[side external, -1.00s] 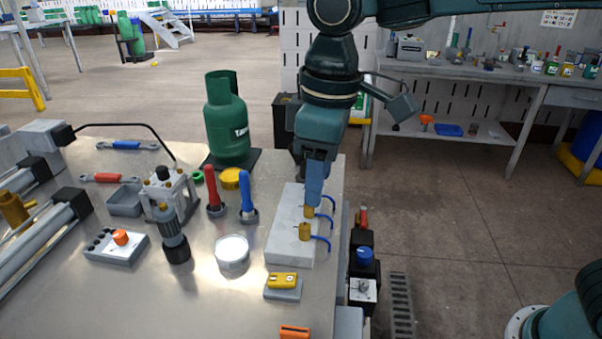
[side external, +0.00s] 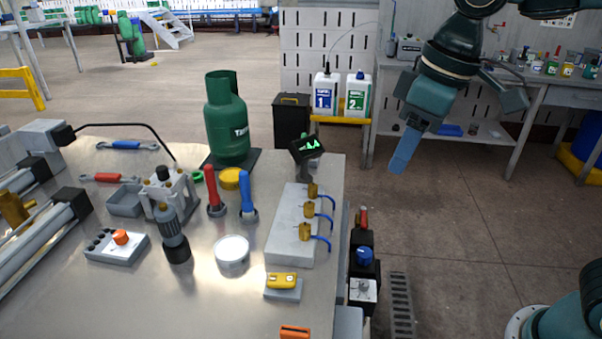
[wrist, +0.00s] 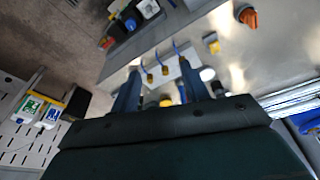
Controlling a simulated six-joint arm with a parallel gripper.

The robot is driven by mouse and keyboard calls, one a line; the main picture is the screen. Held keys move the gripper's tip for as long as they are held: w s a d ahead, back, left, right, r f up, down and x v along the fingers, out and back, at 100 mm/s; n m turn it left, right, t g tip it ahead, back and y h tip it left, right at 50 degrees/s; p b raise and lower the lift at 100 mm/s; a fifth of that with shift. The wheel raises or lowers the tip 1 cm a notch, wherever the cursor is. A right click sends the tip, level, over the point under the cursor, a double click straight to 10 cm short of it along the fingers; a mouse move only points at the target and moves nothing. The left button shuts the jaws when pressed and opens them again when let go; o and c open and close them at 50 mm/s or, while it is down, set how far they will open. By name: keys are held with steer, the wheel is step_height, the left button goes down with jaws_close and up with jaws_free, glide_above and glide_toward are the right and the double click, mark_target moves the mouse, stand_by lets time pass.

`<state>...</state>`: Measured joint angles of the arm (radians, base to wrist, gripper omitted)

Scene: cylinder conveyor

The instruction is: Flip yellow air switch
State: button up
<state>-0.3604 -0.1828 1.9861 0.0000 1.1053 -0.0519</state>
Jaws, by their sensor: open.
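The yellow air switch (side external: 282,279) appears to be the small yellow box on a grey base near the front right of the metal table. It also shows in the wrist view (wrist: 212,42), upper right of centre. Its toggle position is too small to tell. My gripper (side external: 404,151) hangs tilted over the floor right of the table, well apart from the switch. In the wrist view its two blue fingers (wrist: 160,72) are spread, with nothing held between them.
A grey block (side external: 287,245) with brass fittings and blue levers lies behind the switch. A small dark display (side external: 307,148) stands at the table's back right. An orange part (side external: 295,331) lies in front. A white round container (side external: 232,250) stands left.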

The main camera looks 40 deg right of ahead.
steer(key=s+d+m+t, duration=0.1)
steer(key=s+d, duration=0.2)
steer(key=d, duration=0.2)
steer(key=shift+s+f+m, duration=0.2)
steer(key=shift+s+m, duration=0.1)
steer(key=shift+s, duration=0.1)
steer(key=shift+s, duration=0.1)
steer(key=s+d+f+m+t+h, duration=0.1)
steer(key=s+d+f+m+t, duration=0.1)
steer(key=s+d, duration=0.4)
steer(key=shift+s+d+f+m, duration=0.15)
steer(key=shift+s+f+m, duration=0.45)
steer(key=shift+s+f, duration=0.4)
